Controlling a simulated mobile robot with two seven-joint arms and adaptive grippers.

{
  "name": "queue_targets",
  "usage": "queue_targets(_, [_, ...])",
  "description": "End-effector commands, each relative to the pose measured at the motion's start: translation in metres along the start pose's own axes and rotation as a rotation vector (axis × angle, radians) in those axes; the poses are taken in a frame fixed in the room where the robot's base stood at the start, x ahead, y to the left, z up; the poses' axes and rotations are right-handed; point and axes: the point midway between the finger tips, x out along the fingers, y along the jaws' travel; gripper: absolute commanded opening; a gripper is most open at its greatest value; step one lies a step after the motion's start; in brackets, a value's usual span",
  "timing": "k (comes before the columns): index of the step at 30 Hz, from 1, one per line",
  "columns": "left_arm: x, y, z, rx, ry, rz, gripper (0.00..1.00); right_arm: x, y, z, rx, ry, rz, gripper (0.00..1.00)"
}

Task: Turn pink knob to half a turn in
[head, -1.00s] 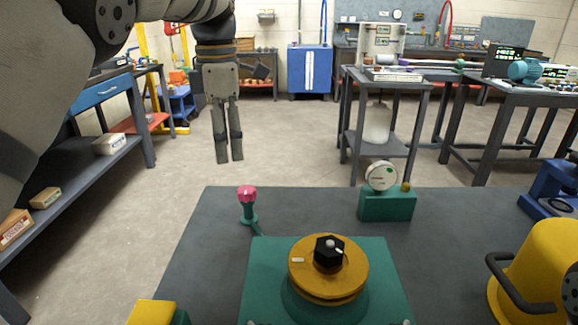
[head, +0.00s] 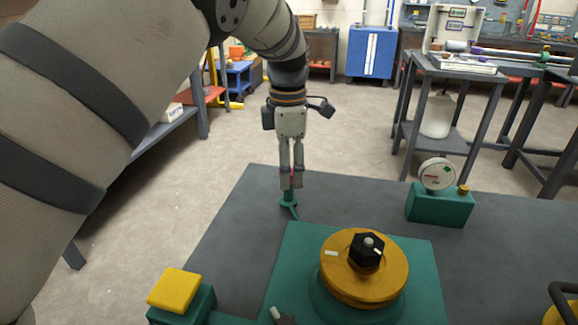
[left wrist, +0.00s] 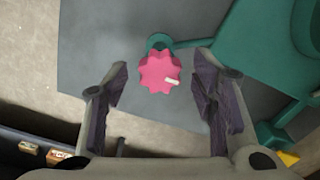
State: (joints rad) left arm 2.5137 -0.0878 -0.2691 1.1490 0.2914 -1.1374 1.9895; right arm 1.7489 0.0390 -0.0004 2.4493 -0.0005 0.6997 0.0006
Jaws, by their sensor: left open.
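The pink knob (left wrist: 158,71) is a lobed knob with a white mark pointing right and slightly down in the left wrist view. It sits on a green stem (head: 288,202) near the table's far left corner. My left gripper (head: 291,184) hangs pointing down at the knob, and its fingers hide most of the pink in the head view. In the left wrist view the fingers (left wrist: 160,92) are open, one to each side below the knob, with visible gaps. I cannot tell whether they reach down to its height. My right gripper is not in view.
A yellow dial with a black hex knob (head: 366,252) stands on a green base. A round gauge (head: 437,175) on a green block is at right, and a yellow button (head: 174,290) is at front left. The grey tabletop (head: 235,225) is bare left of the knob.

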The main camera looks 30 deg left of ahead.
Motion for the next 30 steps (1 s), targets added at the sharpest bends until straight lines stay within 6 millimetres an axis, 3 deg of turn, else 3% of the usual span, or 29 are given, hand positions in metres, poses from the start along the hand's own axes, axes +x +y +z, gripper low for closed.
queue_targets(4, [-0.0013,0.0,0.0001,0.0,-0.001,0.001,0.52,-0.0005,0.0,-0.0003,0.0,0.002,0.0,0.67])
queue_targets(9, [-0.0015,0.0001,0.0001,0.0,-0.001,0.001,0.14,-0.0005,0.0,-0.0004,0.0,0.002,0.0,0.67])
queue_targets(11, [-0.0015,0.0001,0.0001,0.001,-0.001,0.001,0.04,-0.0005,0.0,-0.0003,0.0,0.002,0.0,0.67])
queue_targets(21, [-0.0019,0.0,0.0002,0.043,-0.001,0.001,0.04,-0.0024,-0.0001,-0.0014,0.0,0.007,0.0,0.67])
queue_targets(30, [-0.0025,-0.0003,-0.0001,0.25,-0.001,0.001,0.04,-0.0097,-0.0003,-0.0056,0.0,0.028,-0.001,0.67])
